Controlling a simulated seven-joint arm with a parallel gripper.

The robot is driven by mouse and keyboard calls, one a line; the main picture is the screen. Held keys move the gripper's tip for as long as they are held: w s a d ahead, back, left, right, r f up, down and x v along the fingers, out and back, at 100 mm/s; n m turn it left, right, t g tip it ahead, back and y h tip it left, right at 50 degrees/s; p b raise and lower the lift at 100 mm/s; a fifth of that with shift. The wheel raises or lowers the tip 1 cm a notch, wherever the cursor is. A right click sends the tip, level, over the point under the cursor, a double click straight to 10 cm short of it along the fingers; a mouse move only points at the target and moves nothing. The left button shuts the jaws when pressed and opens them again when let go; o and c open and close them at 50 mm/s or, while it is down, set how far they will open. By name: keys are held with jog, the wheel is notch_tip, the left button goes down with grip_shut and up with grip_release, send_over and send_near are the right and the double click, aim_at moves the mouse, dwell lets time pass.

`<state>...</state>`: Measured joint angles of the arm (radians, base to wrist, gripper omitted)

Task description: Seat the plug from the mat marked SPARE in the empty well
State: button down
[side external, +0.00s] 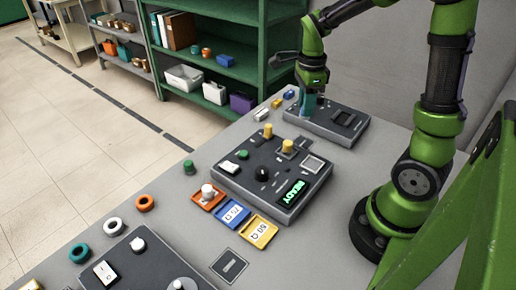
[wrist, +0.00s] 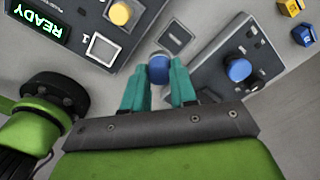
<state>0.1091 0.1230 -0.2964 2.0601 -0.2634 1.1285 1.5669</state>
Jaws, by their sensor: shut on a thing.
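My gripper (side external: 308,112) is over the left end of the far dark panel in the side view. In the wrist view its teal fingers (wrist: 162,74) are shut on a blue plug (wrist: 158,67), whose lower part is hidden. In the side view the fingers hide most of it. A small dark mat with a pale mark (wrist: 175,39) lies just beyond the plug in the wrist view; its writing is unreadable. The READY panel (side external: 290,208) has a white-framed square (side external: 313,163), also in the wrist view (wrist: 103,47); I cannot tell whether it is a well.
Yellow knobs (side external: 287,147) stand on the READY panel. The far panel (wrist: 216,86) carries a blue knob (wrist: 239,69). Red (side external: 206,204), blue (side external: 240,218) and yellow (side external: 267,228) trays sit in front. Another dark mat (side external: 229,266) lies nearer. Loose rings lie at left.

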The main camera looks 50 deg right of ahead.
jog(key=s+a, duration=0.7)
jog(key=s, duration=0.1)
jog(key=shift+m, duration=0.3)
jog(key=shift+w+a+f, duration=0.1)
jog(key=shift+f, duration=1.55)
jog(key=shift+w+a+f, duration=0.1)
jog(key=shift+f, duration=1.5)
jog(key=shift+f, duration=0.5)
jog(key=shift+c, duration=1.7)
grip_release()
notch_tip(320, 180, up, 7)
